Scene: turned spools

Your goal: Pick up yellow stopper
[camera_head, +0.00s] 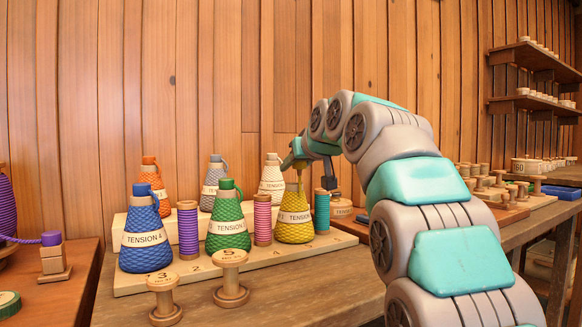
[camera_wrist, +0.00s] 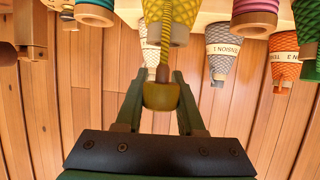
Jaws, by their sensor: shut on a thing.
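My gripper (camera_head: 297,162) is above the yellow bottle (camera_head: 294,218), which stands upright on the wooden board. In the wrist view, which looks upside down, the yellow stopper (camera_wrist: 161,96) sits between the two fingers of my gripper (camera_wrist: 160,98), and they are shut on it. A brown plug end (camera_wrist: 163,73) faces the yellow bottle (camera_wrist: 181,12). A ribbed yellow strip (camera_wrist: 166,40) lies between bottle and stopper. The stopper appears off the bottle's mouth; my gripper mostly hides it in the head view.
Close by stand a teal spool (camera_head: 322,211), a pink spool (camera_head: 262,219), a green bottle (camera_head: 227,222), a white bottle (camera_head: 272,182), a grey bottle (camera_head: 214,183), a blue bottle (camera_head: 145,242) and an orange bottle (camera_head: 150,180). Wooden spools (camera_head: 230,278) stand in front. A plank wall (camera_head: 225,70) is behind.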

